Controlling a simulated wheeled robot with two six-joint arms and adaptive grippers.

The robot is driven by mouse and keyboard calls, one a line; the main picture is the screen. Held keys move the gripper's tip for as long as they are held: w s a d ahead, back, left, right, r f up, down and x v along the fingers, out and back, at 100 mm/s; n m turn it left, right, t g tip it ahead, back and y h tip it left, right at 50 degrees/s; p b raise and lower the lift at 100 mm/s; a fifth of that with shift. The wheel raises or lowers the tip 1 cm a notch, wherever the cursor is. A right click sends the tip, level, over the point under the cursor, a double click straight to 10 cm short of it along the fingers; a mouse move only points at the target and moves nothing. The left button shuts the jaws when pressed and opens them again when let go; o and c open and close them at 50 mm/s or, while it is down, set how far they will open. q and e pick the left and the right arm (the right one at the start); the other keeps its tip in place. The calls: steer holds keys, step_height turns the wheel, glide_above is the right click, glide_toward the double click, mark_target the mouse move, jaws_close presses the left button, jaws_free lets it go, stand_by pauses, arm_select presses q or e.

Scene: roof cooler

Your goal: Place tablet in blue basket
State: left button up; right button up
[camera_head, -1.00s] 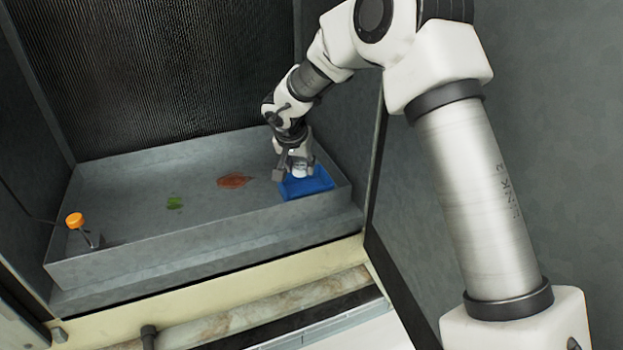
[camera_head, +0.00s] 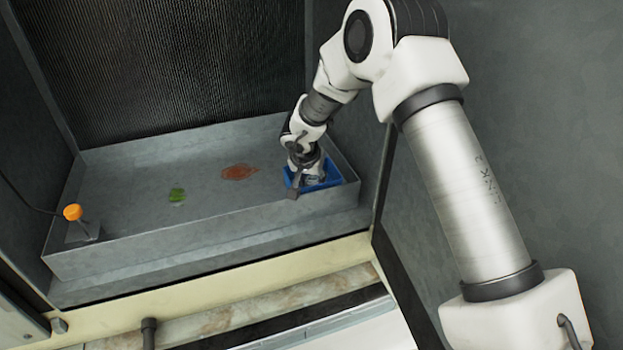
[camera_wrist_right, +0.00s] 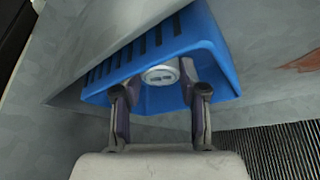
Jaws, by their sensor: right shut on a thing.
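The blue basket (camera_head: 330,178) stands in the right end of the grey metal tray; its slotted wall shows in the right wrist view (camera_wrist_right: 205,45). My right gripper (camera_head: 304,180) points down into the basket. In the right wrist view its two fingers (camera_wrist_right: 160,90) stand on either side of the round white tablet (camera_wrist_right: 160,75), which has marks on its face. The gripper is shut on the tablet, inside the basket's outline. Whether the tablet touches the basket floor cannot be told. In the head view the gripper hides the tablet. My left gripper is not in view.
The grey tray (camera_head: 130,258) has raised walls close around the basket. A reddish leaf (camera_head: 239,172) and a green leaf (camera_head: 177,195) lie on its floor. An orange-topped float (camera_head: 73,212) stands at the left end. A dark ribbed panel (camera_head: 170,70) rises behind.

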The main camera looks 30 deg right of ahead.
steer(key=o, duration=0.7)
steer(key=shift+f, duration=0.1)
steer(key=shift+o, duration=0.3)
steer(key=v, duration=1.2)
steer(key=shift+p, duration=0.4)
